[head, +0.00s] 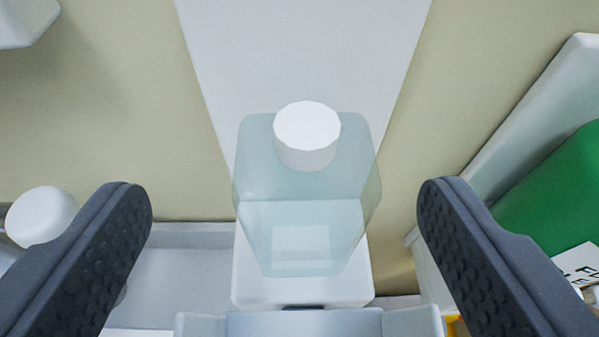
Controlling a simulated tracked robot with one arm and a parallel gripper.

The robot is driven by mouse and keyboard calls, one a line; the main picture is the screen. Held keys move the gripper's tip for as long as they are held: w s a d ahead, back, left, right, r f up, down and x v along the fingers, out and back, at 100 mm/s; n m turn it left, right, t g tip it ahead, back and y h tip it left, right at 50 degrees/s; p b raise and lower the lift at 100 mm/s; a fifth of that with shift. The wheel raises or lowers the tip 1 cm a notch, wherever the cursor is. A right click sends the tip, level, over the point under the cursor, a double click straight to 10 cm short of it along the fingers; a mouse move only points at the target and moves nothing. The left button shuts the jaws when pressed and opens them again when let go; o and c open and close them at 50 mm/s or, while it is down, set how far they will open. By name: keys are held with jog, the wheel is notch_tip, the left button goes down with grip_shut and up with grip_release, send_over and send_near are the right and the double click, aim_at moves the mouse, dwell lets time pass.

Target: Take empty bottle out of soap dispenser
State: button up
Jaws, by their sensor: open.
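The empty bottle (258,180) is clear and pale blue-green with a white cap (307,130). It stands in the middle of the head view, upright in the white soap dispenser (300,50), whose back plate runs up behind it. The dispenser's lower part (253,285) shows under and through the bottle. My gripper (285,203) is open, with one dark finger to the left of the bottle and one to the right. Neither finger touches the bottle, and clear gaps show on both sides.
A green item (560,200) with a printed label is at the right, beside a white panel (535,110). A round white object (42,214) is at the left, partly behind the left finger. A white object (22,20) is at the upper left. A pale ledge (185,270) runs below the beige wall.

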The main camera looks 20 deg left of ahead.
aim_at(308, 180)
jog(key=shift+w+a+f, duration=0.25)
jog(key=shift+w, duration=0.4)
jog(key=shift+d+p+x, duration=0.15)
jog(key=shift+p+x, duration=0.05)
jog(key=shift+x, duration=1.1)
jog(key=shift+d+p+x, duration=0.15)
jog(key=shift+d+x, duration=0.05)
jog(key=shift+x, duration=1.1)
jog(key=shift+c, duration=0.4)
jog(key=c, duration=1)
